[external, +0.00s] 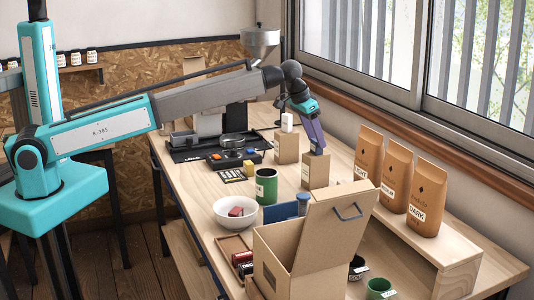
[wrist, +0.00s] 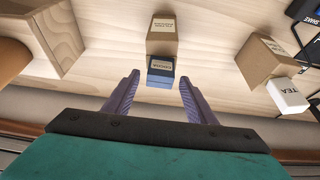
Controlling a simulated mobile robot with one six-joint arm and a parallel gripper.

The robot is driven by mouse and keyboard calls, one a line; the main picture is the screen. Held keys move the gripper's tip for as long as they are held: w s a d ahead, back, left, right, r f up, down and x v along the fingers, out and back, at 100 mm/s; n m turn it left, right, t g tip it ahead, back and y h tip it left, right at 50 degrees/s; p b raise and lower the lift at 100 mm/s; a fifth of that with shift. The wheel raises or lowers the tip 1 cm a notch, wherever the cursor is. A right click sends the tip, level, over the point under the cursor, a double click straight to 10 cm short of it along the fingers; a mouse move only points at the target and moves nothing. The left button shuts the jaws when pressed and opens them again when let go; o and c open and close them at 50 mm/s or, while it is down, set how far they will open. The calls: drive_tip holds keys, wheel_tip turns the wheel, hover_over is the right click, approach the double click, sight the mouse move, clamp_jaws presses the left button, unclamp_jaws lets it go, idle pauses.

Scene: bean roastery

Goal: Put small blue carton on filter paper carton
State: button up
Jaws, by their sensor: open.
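The filter paper carton, a tan box with a printed label (wrist: 162,30), stands on the table in the wrist view. In the external view this tan carton (external: 315,172) stands under my gripper. The small blue carton with a pale label (wrist: 160,72) appears to rest on top of the tan carton. My gripper (wrist: 159,80) is open, with one purple finger on each side of the blue carton, and clear gaps show beside it. In the external view my gripper (external: 317,150) points down at the tan carton's top and hides the blue carton.
A white tea carton (wrist: 289,95) sits on another tan carton (wrist: 264,60) nearby. Brown coffee bags (external: 397,175) stand on a wooden riser (external: 440,255) by the window. A green can (external: 267,186), a white bowl (external: 235,213) and an open cardboard box (external: 275,262) stand in front.

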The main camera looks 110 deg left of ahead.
drive_tip(key=b+v, duration=0.2)
drive_tip(key=v, duration=0.8)
idle(0.7)
drive_tip(key=s+d+f+n+g+h+p, duration=0.1)
drive_tip(key=d+f, duration=0.5)
drive_tip(key=d, duration=0.8)
drive_tip(key=s+d+f+n+g+h+p, duration=0.1)
drive_tip(key=d+f, duration=0.5)
drive_tip(key=d, duration=0.9)
drive_tip(key=s+d+f+g+h+p, duration=0.2)
drive_tip(key=d+f, duration=0.4)
drive_tip(key=d, duration=0.8)
drive_tip(key=shift+s+d+n+p, duration=0.35)
drive_tip(key=shift+s+n, duration=0.05)
drive_tip(key=shift+s, duration=0.2)
drive_tip(key=s+d+f+g, duration=0.3)
drive_tip(key=s+d+f, duration=0.7)
drive_tip(key=d+f, duration=0.15)
drive_tip(key=s+d+f+m+b, duration=0.1)
drive_tip(key=s+f+m, duration=0.3)
drive_tip(key=s+f, duration=0.4)
drive_tip(key=s+d+f+m+g+b, duration=0.1)
drive_tip(key=s+f+m, duration=0.3)
drive_tip(key=s+f, duration=0.4)
drive_tip(key=s+d+f+m+g+b, duration=0.1)
drive_tip(key=s+f+m+b, duration=0.2)
drive_tip(key=s+f, duration=0.5)
wheel_tip(320, 180, down, 10)
drive_tip(key=shift+s+m+y, duration=0.3)
drive_tip(key=shift+m+y, duration=0.1)
